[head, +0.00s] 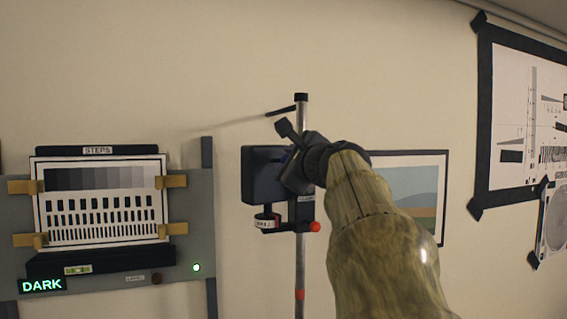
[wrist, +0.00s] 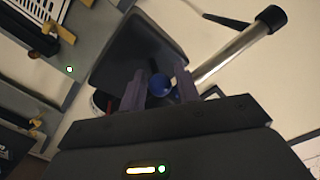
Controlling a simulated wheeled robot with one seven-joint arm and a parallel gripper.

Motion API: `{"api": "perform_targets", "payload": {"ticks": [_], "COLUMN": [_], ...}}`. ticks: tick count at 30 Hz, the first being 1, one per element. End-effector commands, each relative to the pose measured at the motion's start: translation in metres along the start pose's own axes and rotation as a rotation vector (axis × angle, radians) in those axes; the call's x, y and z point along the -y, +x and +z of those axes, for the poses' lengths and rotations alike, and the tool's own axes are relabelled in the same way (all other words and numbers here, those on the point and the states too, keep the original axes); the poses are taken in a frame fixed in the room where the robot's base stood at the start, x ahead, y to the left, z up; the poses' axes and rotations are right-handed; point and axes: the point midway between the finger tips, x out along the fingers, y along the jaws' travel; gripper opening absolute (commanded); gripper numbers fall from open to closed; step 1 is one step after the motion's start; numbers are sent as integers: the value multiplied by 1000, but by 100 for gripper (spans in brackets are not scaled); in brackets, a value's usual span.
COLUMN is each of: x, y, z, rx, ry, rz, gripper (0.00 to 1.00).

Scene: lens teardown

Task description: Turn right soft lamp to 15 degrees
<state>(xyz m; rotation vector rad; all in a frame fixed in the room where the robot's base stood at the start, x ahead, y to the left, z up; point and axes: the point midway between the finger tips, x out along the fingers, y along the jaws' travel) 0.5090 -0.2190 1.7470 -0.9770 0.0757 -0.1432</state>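The soft lamp, a dark box-shaped head (head: 264,174), is on an upright metal stand (head: 300,255) in the middle of the head view. In the wrist view the dark lamp head (wrist: 128,48) fills the upper middle. My gripper (head: 290,150) is at the right side of the lamp head and partly covers it. In the wrist view my gripper's two fingers (wrist: 168,88) are at either side of a small blue knob (wrist: 160,84) by the lamp head. I cannot tell whether they press on it. A round labelled dial (head: 267,222) is under the lamp head.
A chart board (head: 205,235) with a step chart (head: 100,205) and a green "DARK" sign (head: 41,286) stands at left. A framed landscape picture (head: 425,175) and a large test chart (head: 508,110) hang on the wall at right. A thin black rod (head: 281,111) sticks out near the pole top.

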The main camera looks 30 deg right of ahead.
Motion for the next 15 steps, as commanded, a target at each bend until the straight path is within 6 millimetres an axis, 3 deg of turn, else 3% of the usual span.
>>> {"api": "perform_targets", "payload": {"ticks": [15], "x": [-2], "y": [-103], "z": [-2], "rx": [-1], "ry": [0], "rz": [-5], "gripper": [32]}}
